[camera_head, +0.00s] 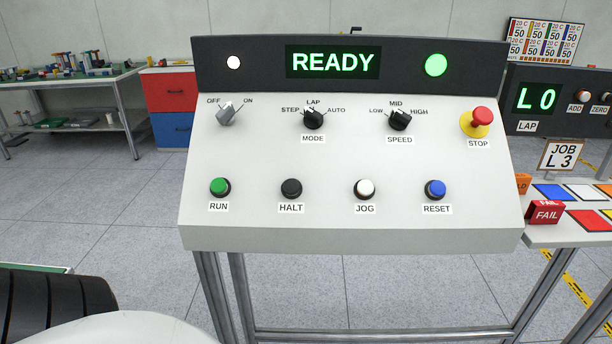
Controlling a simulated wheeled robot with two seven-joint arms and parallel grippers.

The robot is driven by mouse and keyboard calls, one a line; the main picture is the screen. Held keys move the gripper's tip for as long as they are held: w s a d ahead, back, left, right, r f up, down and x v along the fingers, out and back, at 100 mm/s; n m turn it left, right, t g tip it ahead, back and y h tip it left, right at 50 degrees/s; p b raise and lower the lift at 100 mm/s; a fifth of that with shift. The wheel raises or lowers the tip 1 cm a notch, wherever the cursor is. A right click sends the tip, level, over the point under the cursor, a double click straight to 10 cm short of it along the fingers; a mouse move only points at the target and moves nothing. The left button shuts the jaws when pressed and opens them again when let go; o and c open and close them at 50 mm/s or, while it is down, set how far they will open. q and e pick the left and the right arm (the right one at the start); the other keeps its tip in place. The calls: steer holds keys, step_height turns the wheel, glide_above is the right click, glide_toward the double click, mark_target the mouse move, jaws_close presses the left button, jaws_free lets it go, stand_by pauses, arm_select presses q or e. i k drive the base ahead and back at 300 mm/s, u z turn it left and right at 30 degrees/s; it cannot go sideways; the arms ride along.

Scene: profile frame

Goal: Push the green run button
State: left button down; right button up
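The green run button (219,187) sits at the lower left of the sloped face of the control panel (345,225), above a RUN label. It is the leftmost in a row with a black HALT button (291,188), a white JOG button (364,188) and a blue RESET button (435,188). The panel display (333,62) reads READY, and a green lamp (436,65) is lit to its right. Neither gripper shows in the head view. Nothing covers the run button.
Above the buttons are a grey OFF/ON switch (227,112), a MODE knob (313,118), a SPEED knob (398,119) and a red STOP button (481,117). A second console (560,100) and table stand right. A workbench (110,80) stands far left.

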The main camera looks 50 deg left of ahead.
mark_target(219, 186)
steer(key=z, duration=1)
steer(key=i, duration=0.2)
steer(key=u, duration=3.25)
